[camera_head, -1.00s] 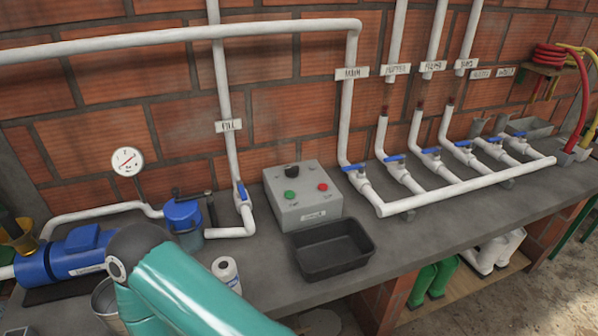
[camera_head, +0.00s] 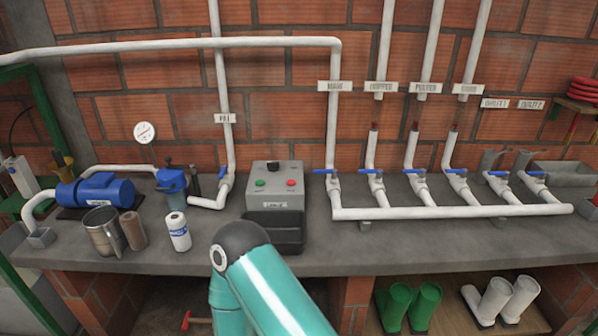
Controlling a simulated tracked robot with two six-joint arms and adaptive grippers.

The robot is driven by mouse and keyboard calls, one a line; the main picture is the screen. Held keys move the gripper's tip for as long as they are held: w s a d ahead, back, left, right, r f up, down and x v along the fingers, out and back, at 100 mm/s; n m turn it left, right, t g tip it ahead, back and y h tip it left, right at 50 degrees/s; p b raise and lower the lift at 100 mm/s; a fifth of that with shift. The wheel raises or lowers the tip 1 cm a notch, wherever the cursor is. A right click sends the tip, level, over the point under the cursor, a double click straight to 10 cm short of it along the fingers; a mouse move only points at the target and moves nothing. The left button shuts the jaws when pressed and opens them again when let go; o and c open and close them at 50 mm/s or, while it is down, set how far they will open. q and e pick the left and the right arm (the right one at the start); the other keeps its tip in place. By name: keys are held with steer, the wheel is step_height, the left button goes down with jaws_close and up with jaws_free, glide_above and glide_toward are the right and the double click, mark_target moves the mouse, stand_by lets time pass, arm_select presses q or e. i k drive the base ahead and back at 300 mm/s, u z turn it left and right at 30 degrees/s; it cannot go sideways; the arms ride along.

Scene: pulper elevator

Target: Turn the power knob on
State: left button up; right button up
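The power knob (camera_head: 273,165) is a small black knob on top of a grey control box (camera_head: 288,201) on the counter. The box's sloped front carries a green button (camera_head: 260,184) and a red button (camera_head: 291,183) above a small label. A teal arm link of mine with a dark joint rises at the bottom centre, in front of the counter and below the box. Neither of my grippers shows in the head view. The way the knob is turned is too small to tell.
White pipes with blue-handled valves (camera_head: 376,175) run right of the box. A blue pump (camera_head: 96,191) is far left.

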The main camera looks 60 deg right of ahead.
mark_target(272, 166)
steer(key=z, duration=0.05)
steer(key=k, duration=0.95)
steer(key=z, duration=0.85)
steer(key=i, duration=0.95)
steer(key=z, duration=0.05)
